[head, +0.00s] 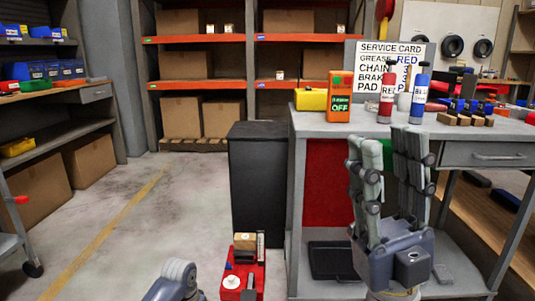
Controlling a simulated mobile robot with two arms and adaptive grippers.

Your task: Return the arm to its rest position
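My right gripper (388,146) is raised in front of the workbench (338,126), its fingers pointing up. A grey rounded link of my own arm shows at the bottom edge, left of centre. My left gripper is not in view.
On the bench stand a red bottle (387,97), a blue bottle (419,99), an orange device (339,97), a yellow case (311,99) and a service card (372,62). A red tray (259,281) holds small items. Open floor (120,235) lies left.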

